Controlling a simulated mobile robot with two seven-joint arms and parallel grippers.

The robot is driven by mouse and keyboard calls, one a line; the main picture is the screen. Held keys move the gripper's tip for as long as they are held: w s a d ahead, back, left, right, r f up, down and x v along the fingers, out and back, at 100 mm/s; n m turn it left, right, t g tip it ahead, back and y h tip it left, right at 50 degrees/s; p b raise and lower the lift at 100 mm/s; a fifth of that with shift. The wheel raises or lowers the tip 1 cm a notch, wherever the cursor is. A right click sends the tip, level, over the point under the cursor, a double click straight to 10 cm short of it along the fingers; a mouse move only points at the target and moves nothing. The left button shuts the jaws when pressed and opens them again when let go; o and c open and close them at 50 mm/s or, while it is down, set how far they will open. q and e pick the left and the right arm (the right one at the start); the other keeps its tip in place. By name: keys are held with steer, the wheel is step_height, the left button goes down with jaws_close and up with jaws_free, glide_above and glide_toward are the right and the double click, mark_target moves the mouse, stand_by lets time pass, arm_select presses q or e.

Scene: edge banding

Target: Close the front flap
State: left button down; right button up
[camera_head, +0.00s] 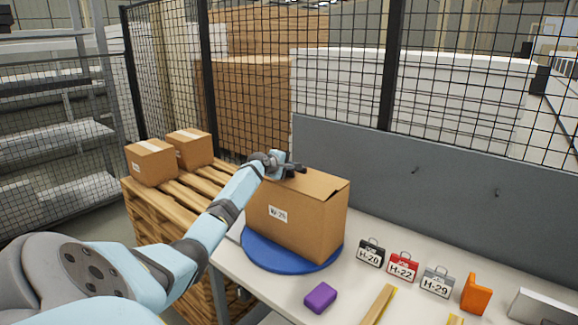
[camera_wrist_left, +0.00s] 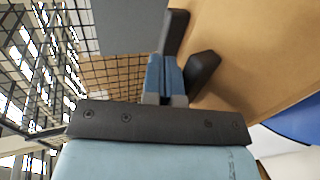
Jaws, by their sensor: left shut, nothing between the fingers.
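The cardboard box (camera_head: 290,222) with a white label stands upright on a blue turntable (camera_head: 262,252). Its top (camera_head: 312,184) looks mostly covered by flap panels, with a small uneven edge at the right corner. I cannot tell clearly which panel is the front flap. My left gripper (camera_head: 298,168) is shut and empty at the top back-left of the box. In the left wrist view the gripper's dark fingers (camera_wrist_left: 190,60) are close to a brown cardboard face (camera_wrist_left: 255,60); contact cannot be told. My right gripper is not in view.
On the white table (camera_head: 350,285) are a purple block (camera_head: 320,297), tags H-20 (camera_head: 371,253), H-22 (camera_head: 402,266) and H-29 (camera_head: 437,281), and an orange item (camera_head: 475,294). A grey panel (camera_head: 430,185) stands behind. Two small boxes sit on the pallet (camera_head: 155,215) at left.

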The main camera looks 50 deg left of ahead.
arm_select(q)
steer(key=shift+w+f+g, duration=0.15)
steer(key=shift+f+g, duration=0.05)
steer(key=shift+g, duration=0.1)
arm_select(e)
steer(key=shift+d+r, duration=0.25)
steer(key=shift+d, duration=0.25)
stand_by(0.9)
arm_select(q)
steer(key=shift+r+p, duration=0.1)
steer(key=shift+p, duration=0.25)
